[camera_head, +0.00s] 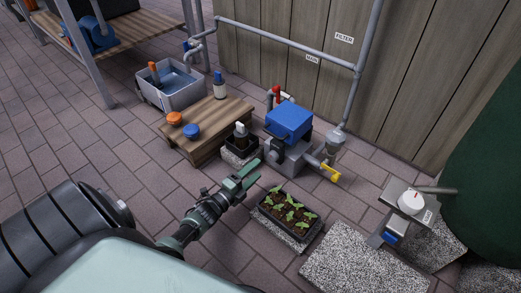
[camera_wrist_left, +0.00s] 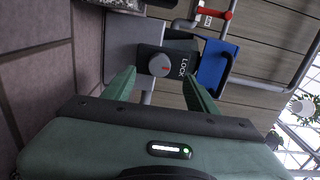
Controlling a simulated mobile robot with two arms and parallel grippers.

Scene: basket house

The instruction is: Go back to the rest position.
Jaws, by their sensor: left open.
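My left gripper (camera_head: 256,172) reaches in from the lower left in the head view, with its green fingers pointing at the grey pump unit (camera_head: 287,157) with a blue lid (camera_head: 289,121). In the left wrist view the gripper (camera_wrist_left: 163,84) is open, and nothing is held between its fingers. Beyond the fingertips is a grey knob (camera_wrist_left: 159,65) with a red mark, on a dark plate reading LOCK. The knob looks apart from both fingers. The blue lid (camera_wrist_left: 217,66) shows to its right. My right gripper is not in view.
A seedling tray (camera_head: 288,213) stands on a block right of the gripper. A wooden crate table (camera_head: 215,119) with orange and blue lids stands behind it, near a water tub (camera_head: 172,88). Pipes (camera_head: 290,43) run along the wall. A dial stand (camera_head: 410,203) is at right.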

